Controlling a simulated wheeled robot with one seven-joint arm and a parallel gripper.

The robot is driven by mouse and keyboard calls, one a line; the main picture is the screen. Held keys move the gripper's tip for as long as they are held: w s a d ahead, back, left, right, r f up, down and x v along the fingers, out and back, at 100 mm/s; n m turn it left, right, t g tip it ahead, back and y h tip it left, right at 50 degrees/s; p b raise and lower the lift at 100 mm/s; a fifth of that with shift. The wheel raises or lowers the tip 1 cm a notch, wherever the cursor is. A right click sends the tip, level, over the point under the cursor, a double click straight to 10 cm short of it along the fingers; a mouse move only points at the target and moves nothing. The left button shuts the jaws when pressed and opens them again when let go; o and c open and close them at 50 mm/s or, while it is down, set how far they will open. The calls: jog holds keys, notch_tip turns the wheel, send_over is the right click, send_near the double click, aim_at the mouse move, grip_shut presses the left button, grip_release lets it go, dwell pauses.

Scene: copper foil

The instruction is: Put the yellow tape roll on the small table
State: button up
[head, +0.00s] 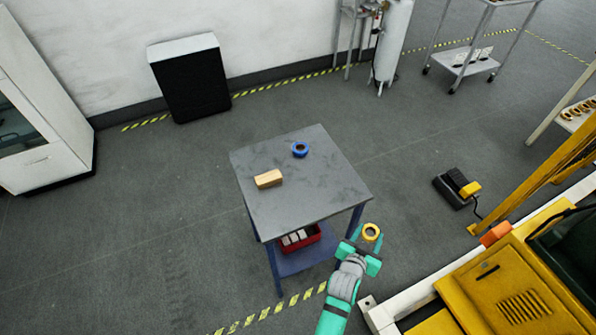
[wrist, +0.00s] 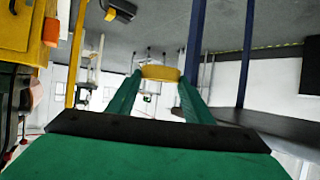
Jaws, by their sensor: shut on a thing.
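The yellow tape roll (head: 371,232) is held at the tip of my gripper (head: 366,243), just off the near right corner of the small table (head: 306,204). In the wrist view the tape roll (wrist: 161,73) sits between the two green fingers (wrist: 158,82), which are shut on it. The small table has a grey top and blue legs. In the head view the roll appears apart from the table top; its height relative to the top is hard to tell.
On the table top are a blue tape roll (head: 300,149) at the back and a wooden block (head: 269,179) at the left; the front and right are bare. A red bin (head: 300,240) sits on the lower shelf. A yellow machine (head: 510,290) stands at the right.

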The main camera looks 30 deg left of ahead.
jog(key=a+r+n+y, duration=0.2)
jog(key=a+r, duration=0.1)
jog(key=r, duration=0.8)
jog(key=a+r+n+y, duration=0.2)
jog(key=a+r, duration=0.2)
jog(key=r, duration=0.7)
send_over(322, 191)
jog(key=shift+g+y, duration=0.3)
notch_tip(322, 191, down, 9)
jog(key=shift+s+d+f, duration=0.1)
jog(key=shift+d+f, duration=0.05)
jog(key=shift+a+f, duration=0.2)
jog(key=shift+f, duration=1.6)
jog(key=shift+f, duration=0.1)
jog(key=o, duration=1)
jog(key=shift+o, duration=0.2)
